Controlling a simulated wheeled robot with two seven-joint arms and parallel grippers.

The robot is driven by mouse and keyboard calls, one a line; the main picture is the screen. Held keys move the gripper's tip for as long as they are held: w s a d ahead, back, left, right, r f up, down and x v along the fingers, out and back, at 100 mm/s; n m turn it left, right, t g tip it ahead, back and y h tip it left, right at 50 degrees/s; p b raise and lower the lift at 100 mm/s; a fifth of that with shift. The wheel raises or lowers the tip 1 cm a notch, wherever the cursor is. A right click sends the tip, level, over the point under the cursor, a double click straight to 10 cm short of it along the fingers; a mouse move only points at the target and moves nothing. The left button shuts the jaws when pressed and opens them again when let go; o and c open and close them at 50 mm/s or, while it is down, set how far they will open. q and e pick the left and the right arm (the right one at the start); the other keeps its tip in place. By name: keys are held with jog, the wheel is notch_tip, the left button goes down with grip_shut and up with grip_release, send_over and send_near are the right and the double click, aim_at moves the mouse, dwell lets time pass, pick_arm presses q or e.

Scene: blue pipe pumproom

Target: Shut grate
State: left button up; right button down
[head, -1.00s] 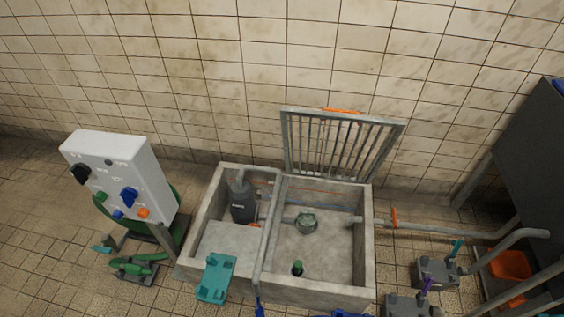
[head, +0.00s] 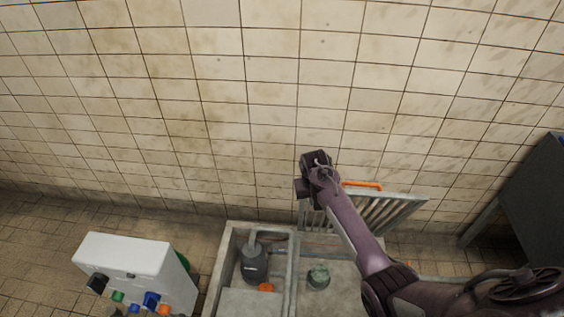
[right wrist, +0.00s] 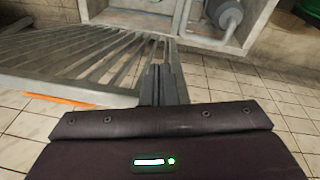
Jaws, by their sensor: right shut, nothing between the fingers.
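The grey barred grate (head: 375,212) stands raised at the back of the concrete basin (head: 232,240), leaning toward the tiled wall. Its orange handle (head: 362,185) is on its top edge. My right arm reaches across in front of it, and the right gripper (head: 318,168) is by the grate's upper left corner. In the right wrist view the shut, empty fingers (right wrist: 158,85) are beside the end of the grate (right wrist: 85,55); I cannot tell if they touch it. The orange handle (right wrist: 60,99) lies left of them. My left gripper is not in view.
A grey pump (head: 254,262) and a green-grey fitting (head: 318,276) sit inside the basin. A white control box (head: 135,265) with coloured knobs stands at the left. A dark cabinet (head: 525,195) is at the right. The tiled wall (head: 280,90) is close behind the grate.

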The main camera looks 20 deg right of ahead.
jog(key=w+d+r+m+y, duration=0.1)
jog(key=w+d+r+m, duration=0.15)
jog(key=w+r, duration=0.9)
jog(key=shift+g, duration=0.4)
jog(key=s+f+b, duration=0.1)
jog(key=f+b, duration=0.1)
jog(key=f, duration=0.1)
jog(key=s+a+f+b, duration=0.1)
jog(key=f+b, duration=0.1)
jog(key=f, duration=0.1)
jog(key=s+f+b, duration=0.1)
jog(key=f+b, duration=0.1)
jog(key=f, duration=0.1)
jog(key=shift+s+a+f, duration=0.2)
jog(key=shift+a+f, duration=0.05)
jog(key=shift+a, duration=0.15)
jog(key=shift+s+a+f, duration=0.1)
jog(key=shift+s+f, duration=0.15)
jog(key=shift+f, duration=0.05)
